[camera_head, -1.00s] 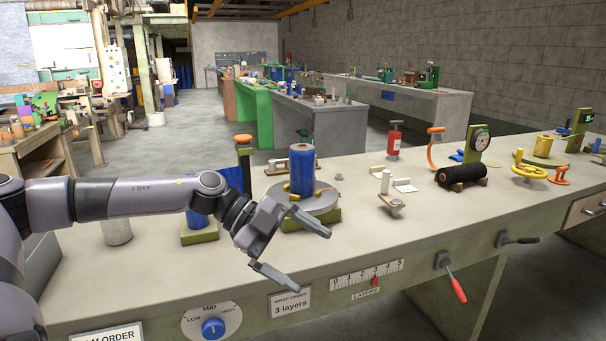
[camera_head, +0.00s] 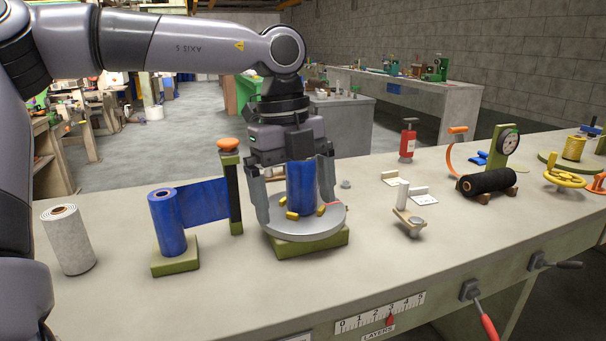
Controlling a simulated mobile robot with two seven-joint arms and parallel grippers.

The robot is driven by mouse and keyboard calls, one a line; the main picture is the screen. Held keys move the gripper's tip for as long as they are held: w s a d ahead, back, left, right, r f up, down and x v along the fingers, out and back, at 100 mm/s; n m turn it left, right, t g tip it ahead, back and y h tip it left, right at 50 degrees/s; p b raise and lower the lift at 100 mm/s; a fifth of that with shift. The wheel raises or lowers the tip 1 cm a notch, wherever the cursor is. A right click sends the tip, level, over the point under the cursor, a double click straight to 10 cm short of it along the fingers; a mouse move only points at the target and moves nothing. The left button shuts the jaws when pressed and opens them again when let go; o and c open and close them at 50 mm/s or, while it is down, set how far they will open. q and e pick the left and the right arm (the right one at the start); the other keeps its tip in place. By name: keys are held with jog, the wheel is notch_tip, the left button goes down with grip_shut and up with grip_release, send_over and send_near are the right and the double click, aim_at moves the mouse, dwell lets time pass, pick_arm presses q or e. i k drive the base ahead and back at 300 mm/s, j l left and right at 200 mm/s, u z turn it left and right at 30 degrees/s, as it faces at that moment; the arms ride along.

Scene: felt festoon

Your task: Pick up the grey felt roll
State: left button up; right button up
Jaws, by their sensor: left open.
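The grey felt roll (camera_head: 68,241) is a pale grey upright cylinder with a spiral top, standing on the bench at the far left. My left gripper (camera_head: 296,211) points down over the round turntable (camera_head: 300,229), well to the right of the grey roll. Its jaws are open, with one finger on each side of an upright blue roll (camera_head: 301,187) on the turntable. I cannot tell whether either finger touches the blue roll. My right gripper is not in view.
Another blue roll (camera_head: 168,222) stands on a green base between the grey roll and the turntable, its sheet reaching a green post (camera_head: 232,190). A black roll (camera_head: 487,181) lies on a cradle at right.

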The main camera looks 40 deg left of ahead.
aim_at(302, 184)
jog(key=i+j, duration=0.7)
jog(key=j, duration=0.15)
